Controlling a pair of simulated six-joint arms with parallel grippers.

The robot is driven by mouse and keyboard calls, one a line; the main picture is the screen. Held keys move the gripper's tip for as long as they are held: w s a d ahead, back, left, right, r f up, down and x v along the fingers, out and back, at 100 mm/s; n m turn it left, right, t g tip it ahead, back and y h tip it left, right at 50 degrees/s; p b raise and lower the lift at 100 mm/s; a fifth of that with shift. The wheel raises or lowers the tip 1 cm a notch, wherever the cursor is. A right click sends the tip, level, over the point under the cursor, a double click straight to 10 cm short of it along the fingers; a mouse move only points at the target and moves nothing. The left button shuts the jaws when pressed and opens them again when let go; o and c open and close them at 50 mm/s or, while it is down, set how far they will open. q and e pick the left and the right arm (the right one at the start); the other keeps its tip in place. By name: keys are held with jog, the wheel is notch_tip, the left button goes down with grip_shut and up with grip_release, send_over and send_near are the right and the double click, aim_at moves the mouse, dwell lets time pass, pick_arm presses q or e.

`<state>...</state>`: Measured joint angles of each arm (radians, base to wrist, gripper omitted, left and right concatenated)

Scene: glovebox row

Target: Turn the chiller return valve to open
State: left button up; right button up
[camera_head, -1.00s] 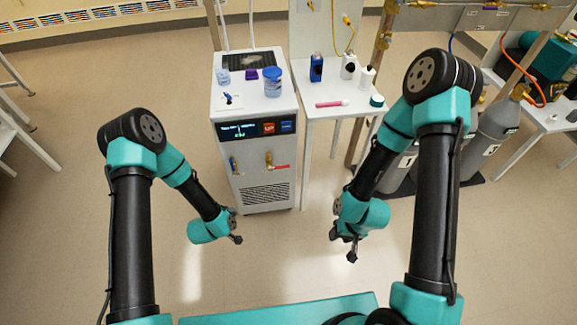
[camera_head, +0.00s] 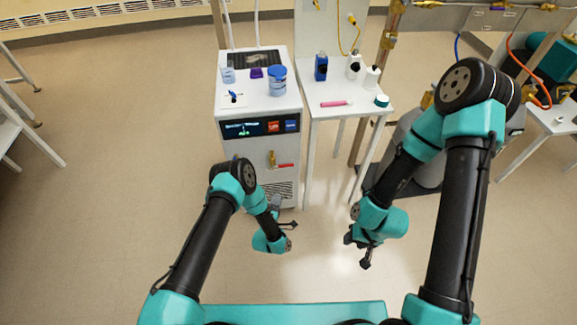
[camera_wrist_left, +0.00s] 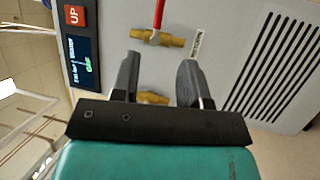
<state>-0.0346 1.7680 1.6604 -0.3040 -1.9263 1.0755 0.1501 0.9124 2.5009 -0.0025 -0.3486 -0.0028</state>
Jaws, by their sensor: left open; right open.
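The white chiller (camera_head: 258,95) stands at centre with valves on its front. One brass valve (camera_head: 271,158) has a red handle (camera_head: 285,165) pointing right, across the pipe line. The left wrist view shows this valve (camera_wrist_left: 157,37) just beyond my fingertips, with a small label (camera_wrist_left: 195,43) too small to read. A second brass valve (camera_wrist_left: 152,98) shows between the fingers, partly hidden by my gripper. My left gripper (camera_head: 285,213) is open and empty before the chiller's lower front; its fingers also show in the wrist view (camera_wrist_left: 160,62). My right gripper (camera_head: 356,252) is open and empty, lower right.
A white side table (camera_head: 345,112) with bottles and a pink pen stands right of the chiller. Grey gas cylinders (camera_head: 418,160) stand behind my right arm. A jar (camera_head: 277,80) and small items sit on the chiller. The floor in front is clear.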

aim_at(287, 165)
pick_arm(q)
jog(key=x, duration=1.7)
jog(key=shift+w, duration=0.25)
jog(key=shift+c, duration=0.2)
grip_shut()
